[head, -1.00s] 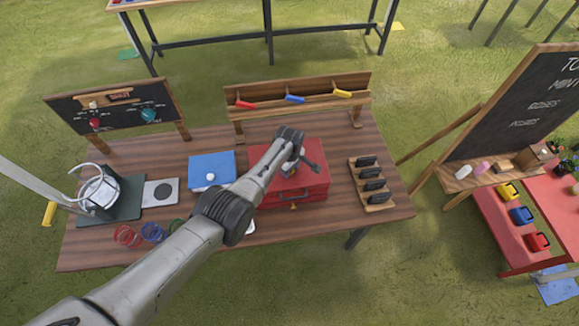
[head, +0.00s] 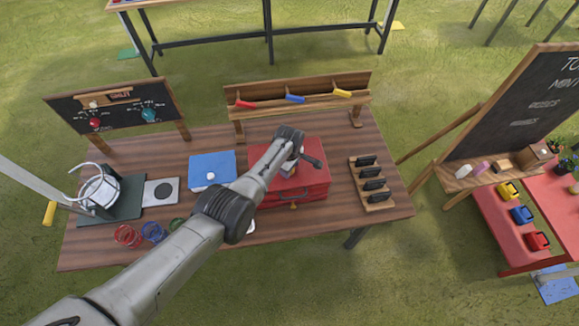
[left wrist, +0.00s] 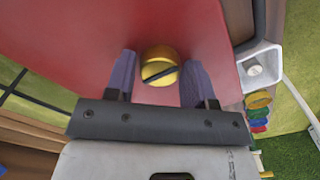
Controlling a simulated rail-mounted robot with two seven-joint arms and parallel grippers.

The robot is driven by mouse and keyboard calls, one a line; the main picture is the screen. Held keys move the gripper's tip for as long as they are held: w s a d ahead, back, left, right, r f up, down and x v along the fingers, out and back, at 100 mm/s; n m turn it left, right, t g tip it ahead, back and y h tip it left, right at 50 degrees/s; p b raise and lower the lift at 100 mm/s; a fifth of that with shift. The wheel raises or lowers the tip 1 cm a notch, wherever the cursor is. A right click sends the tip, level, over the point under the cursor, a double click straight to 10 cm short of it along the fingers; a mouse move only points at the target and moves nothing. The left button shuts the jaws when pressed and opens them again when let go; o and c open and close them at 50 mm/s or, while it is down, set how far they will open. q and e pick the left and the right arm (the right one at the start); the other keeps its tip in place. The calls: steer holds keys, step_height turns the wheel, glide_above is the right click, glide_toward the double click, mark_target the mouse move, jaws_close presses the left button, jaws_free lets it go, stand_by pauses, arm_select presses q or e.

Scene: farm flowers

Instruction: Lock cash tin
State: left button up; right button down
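The red cash tin (head: 318,191) stands on the wooden table, a handle on its front and a small yellow piece at its lower front edge. My left gripper (head: 308,164) is over the tin in the head view, partly hidden by its own arm. In the left wrist view, a round yellow knob (left wrist: 160,66) with a dark slot sits against a red surface (left wrist: 75,35). The left gripper's fingers (left wrist: 158,82) are apart, one on each side of the knob. I cannot tell whether they touch it. My right gripper is not in view.
A blue box (head: 211,168) stands left of the tin, and a wooden rack (head: 378,204) with dark pieces stands right. A wooden shelf (head: 297,113) with coloured pieces is behind. Coloured coils (head: 127,237) lie at front left.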

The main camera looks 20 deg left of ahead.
arm_select(q)
steer(key=o, duration=0.3)
steer(key=shift+r, duration=0.35)
step_height(320, 180, up, 6)
steer(key=p, duration=0.3)
steer(key=shift+f+p, duration=0.15)
steer(key=shift+p, duration=0.15)
step_height(320, 180, up, 8)
steer(key=shift+f+p, duration=0.25)
steer(key=shift+p, duration=0.05)
steer(key=shift+m, duration=0.3)
